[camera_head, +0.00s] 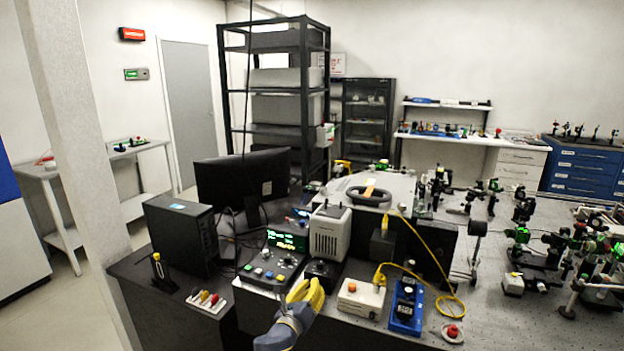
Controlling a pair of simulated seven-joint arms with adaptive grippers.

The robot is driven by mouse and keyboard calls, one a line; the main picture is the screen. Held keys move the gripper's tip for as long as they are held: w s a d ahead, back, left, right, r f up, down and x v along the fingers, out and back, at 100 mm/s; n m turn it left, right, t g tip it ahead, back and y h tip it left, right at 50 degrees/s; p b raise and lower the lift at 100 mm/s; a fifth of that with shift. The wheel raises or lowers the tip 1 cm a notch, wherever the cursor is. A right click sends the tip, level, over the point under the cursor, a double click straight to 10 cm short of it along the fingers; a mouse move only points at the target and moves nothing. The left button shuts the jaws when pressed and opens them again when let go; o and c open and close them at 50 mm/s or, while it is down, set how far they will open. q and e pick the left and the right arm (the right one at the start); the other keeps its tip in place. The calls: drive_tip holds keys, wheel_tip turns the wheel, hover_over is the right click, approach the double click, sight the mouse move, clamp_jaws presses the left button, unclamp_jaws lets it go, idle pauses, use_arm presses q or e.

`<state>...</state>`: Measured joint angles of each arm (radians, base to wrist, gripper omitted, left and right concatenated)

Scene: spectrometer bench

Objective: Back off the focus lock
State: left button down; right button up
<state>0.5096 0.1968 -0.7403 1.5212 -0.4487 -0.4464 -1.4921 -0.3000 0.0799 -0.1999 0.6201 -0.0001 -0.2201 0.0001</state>
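My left gripper (307,287) has yellow fingers and reaches up from the bottom centre over the front of the dark bench. Its two fingertips look apart, with a narrow gap and nothing seen between them. Just beyond them is a small black box with a round dark knob (322,268). I cannot tell whether the fingers touch it. No part is clearly readable as the focus lock at this size. My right gripper is not in view.
A control panel (270,272) with a green display stands left of the gripper. A white box with an orange button (360,298), a blue device (406,305) and a red button (453,331) stand to the right. A yellow cable (440,262) loops there. Optics crowd the right table.

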use_arm(q)
drive_tip(key=shift+w+a, duration=0.3)
drive_tip(key=shift+a, duration=0.35)
drive_tip(key=shift+r, duration=0.1)
drive_tip(key=shift+s+a+r, duration=0.1)
drive_tip(key=shift+s+a, duration=0.05)
drive_tip(key=shift+d+v, duration=0.2)
drive_tip(key=shift+v, duration=1.2)
drive_tip(key=shift+d+v, duration=0.2)
drive_tip(key=shift+v, duration=1.2)
drive_tip(key=shift+s, duration=0.15)
